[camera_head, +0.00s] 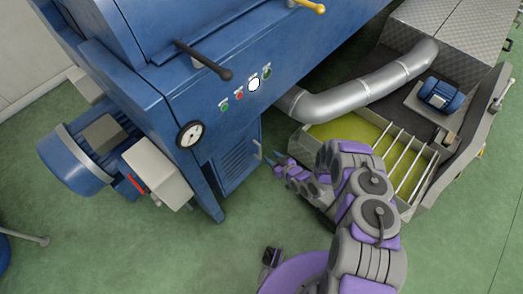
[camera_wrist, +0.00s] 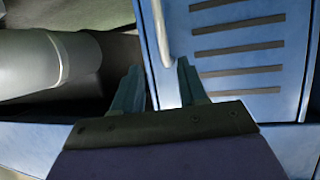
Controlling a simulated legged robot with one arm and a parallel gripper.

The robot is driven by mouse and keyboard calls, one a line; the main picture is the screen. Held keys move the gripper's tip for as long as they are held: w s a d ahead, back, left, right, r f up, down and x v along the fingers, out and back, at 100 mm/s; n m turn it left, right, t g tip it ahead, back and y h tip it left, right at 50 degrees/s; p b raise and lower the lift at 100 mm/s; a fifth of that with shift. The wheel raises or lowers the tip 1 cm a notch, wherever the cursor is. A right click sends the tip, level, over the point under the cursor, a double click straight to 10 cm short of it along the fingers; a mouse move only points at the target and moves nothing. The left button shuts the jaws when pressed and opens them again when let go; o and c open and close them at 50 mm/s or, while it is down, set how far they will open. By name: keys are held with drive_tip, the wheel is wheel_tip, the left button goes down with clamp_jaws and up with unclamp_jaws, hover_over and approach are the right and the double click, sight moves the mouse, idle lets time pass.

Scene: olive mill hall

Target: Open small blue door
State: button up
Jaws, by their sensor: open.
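The small blue door (camera_head: 236,166) with dark louvre slots is low on the front of the blue machine and looks flush with it in the head view. It fills the upper right of the wrist view (camera_wrist: 240,62). Its pale metal bar handle (camera_wrist: 163,32) is near the door's left edge there, and shows small in the head view (camera_head: 257,149). My gripper (camera_head: 275,157) is just right of the handle, open. In the wrist view my gripper (camera_wrist: 159,72) has one finger on each side of the handle's lower end; contact is not visible.
A silver pipe (camera_head: 365,90) runs from the machine above my arm. An open trough (camera_head: 345,130) with yellow-green content and bars lies to the right. A motor (camera_head: 75,160) and a gauge (camera_head: 190,134) are at the left. Green floor is free in front of the door.

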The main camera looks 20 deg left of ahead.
sight(260, 150)
drive_tip(key=x, duration=0.3)
drive_tip(key=b+x, duration=0.1)
drive_tip(key=x, duration=0.1)
drive_tip(key=s+x, duration=0.1)
drive_tip(key=x, duration=0.2)
drive_tip(key=shift+w+a+f+b, duration=0.15)
drive_tip(key=shift+a+f+b, duration=0.15)
drive_tip(key=shift+a, duration=0.2)
drive_tip(key=shift+w+a, duration=0.2)
drive_tip(key=shift+w, duration=0.4)
drive_tip(key=shift+a, duration=0.1)
drive_tip(key=shift+a+f, duration=0.1)
drive_tip(key=shift+a+f, duration=0.1)
drive_tip(key=shift+a, duration=0.2)
drive_tip(key=shift+c, duration=0.4)
drive_tip(key=shift+w+d, duration=0.1)
drive_tip(key=shift+d, duration=0.15)
drive_tip(key=c, duration=0.6)
drive_tip(key=shift+a, duration=0.1)
clamp_jaws()
